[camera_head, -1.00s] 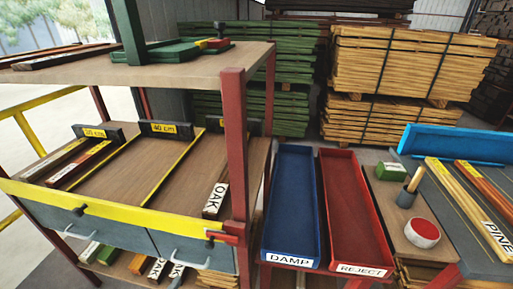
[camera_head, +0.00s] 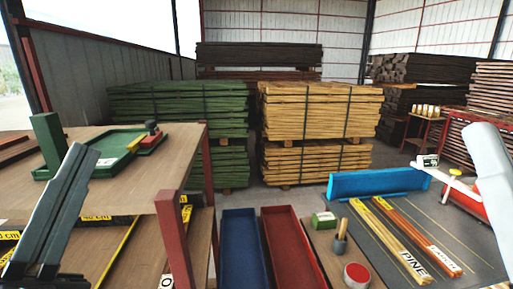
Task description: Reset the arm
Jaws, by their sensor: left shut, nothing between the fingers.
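My left gripper (camera_head: 80,160) comes in from the left edge of the head view, in front of the wooden rack. Its long dark fingers point up and are shut with nothing between them. It hides part of the rack's upper and lower shelves. My right gripper does not show.
The rack's upper shelf (camera_head: 150,180) holds a green tray-like fixture (camera_head: 110,150). A blue bin (camera_head: 243,250) and a red bin (camera_head: 290,250) stand right of the rack. A grey bench (camera_head: 440,240) carries a PINE board (camera_head: 390,240). Stacked timber (camera_head: 315,110) stands behind.

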